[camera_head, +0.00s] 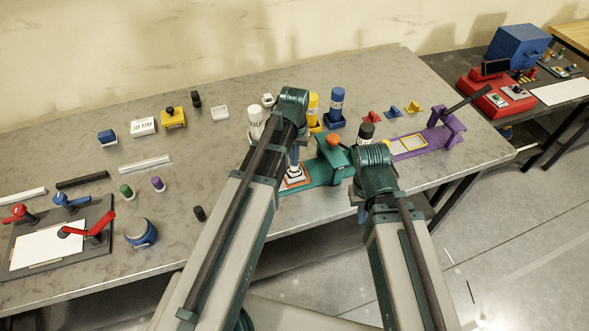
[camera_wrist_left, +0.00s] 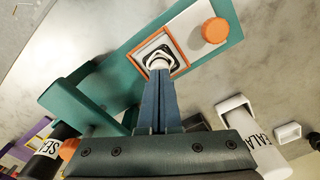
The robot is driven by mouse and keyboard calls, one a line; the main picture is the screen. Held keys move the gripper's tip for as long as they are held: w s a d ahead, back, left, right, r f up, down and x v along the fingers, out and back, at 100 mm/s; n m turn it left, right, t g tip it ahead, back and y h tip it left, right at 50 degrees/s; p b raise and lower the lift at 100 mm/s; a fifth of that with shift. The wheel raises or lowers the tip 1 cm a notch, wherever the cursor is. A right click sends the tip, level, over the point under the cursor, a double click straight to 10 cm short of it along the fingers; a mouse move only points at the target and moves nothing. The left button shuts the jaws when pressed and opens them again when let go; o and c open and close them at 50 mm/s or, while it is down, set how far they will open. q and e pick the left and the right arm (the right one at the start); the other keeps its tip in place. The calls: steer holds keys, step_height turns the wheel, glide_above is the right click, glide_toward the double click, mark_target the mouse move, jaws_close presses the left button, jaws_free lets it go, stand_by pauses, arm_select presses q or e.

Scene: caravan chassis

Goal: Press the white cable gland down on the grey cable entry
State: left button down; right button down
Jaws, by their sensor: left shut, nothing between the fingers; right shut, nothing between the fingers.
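The white cable gland (camera_head: 294,172) stands inside the orange-framed square of a teal fixture in the head view. In the left wrist view the gland (camera_wrist_left: 158,62) sits within a white and black ringed piece at the frame's middle. The grey cable entry cannot be told apart clearly beneath it. My left gripper (camera_head: 294,163) is shut and empty, pointing down with its fingertips (camera_wrist_left: 160,72) at the gland's top, seemingly touching it. My right gripper (camera_head: 356,195) is shut and empty, right of the teal fixture, its fingers mostly hidden by its own wrist.
The teal fixture (camera_head: 322,172) has an orange knob (camera_head: 333,140) beside my left gripper. White (camera_head: 256,121), yellow (camera_head: 312,108) and blue (camera_head: 336,105) bottles stand behind. A purple fixture (camera_head: 430,140) lies to the right. The table between the left-hand parts and my left arm is mostly clear.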

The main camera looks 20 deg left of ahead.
arm_select(q)
steer(key=shift+r, duration=0.1)
steer(key=shift+r+p, duration=0.45)
steer(key=shift+p, duration=0.2)
step_height(320, 180, up, 8)
steer(key=p, duration=0.7)
steer(key=shift+p, duration=0.4)
steer(key=shift+f, duration=0.1)
steer(key=s+d+f+m+y+b, duration=0.1)
steer(key=s+d+f+m+b, duration=0.3)
steer(key=s+d+f+b, duration=0.3)
steer(key=s+d, duration=0.3)
steer(key=s, duration=0.4)
steer(key=shift+s+d+m, duration=0.15)
steer(key=shift+d+m, duration=0.1)
steer(key=shift+m, duration=0.05)
